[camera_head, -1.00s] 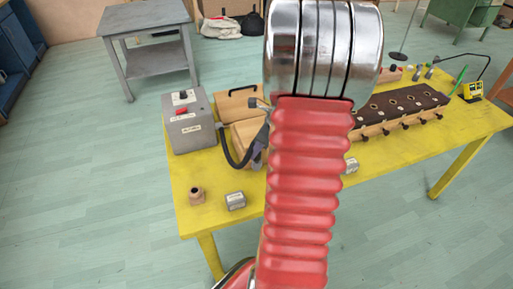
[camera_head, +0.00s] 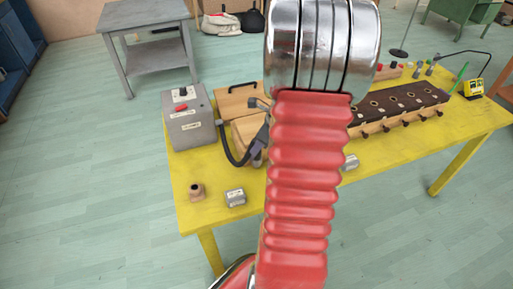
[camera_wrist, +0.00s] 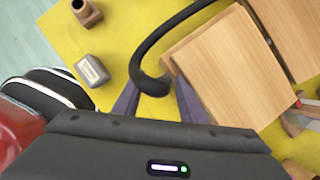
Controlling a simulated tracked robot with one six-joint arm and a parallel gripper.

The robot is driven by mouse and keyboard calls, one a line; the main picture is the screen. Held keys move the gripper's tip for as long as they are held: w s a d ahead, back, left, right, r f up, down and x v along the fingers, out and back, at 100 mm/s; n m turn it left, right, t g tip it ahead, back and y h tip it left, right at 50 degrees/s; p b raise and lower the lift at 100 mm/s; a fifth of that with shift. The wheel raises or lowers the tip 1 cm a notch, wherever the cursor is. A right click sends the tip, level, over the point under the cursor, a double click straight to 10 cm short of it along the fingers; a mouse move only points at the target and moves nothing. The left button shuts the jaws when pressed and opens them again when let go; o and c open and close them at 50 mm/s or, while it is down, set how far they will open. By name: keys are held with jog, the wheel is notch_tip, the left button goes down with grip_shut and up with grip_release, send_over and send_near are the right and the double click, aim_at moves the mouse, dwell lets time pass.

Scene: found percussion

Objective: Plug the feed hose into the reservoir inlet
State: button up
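The black feed hose (camera_head: 228,150) runs from the side of a grey box (camera_head: 187,120), dips to the yellow table and curves up toward my gripper (camera_head: 258,148). In the wrist view the hose (camera_wrist: 143,50) bends in a hook, and its lower end lies between the two purple fingers of my gripper (camera_wrist: 157,88). The fingers stand apart, with gaps beside the hose. A wooden box (camera_wrist: 225,65) lies right beside the right finger. A small grey fitting (camera_head: 258,103) shows by the wooden boxes; I cannot tell whether it is the reservoir inlet. My arm hides part of this area.
On the yellow table (camera_head: 215,215) stand a brown fitting (camera_head: 196,192) and a small grey labelled block (camera_head: 235,198). A dark board with holes (camera_head: 400,105) lies at the right, near a yellow device (camera_head: 474,88). The table's front left is mostly clear.

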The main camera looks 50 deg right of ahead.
jog(key=shift+d, duration=0.15)
jog(key=shift+s+d+r, duration=0.1)
jog(key=shift+r, duration=0.4)
jog(key=v, duration=1.2)
jog(key=shift+s+r, duration=0.2)
jog(key=shift+r, duration=0.1)
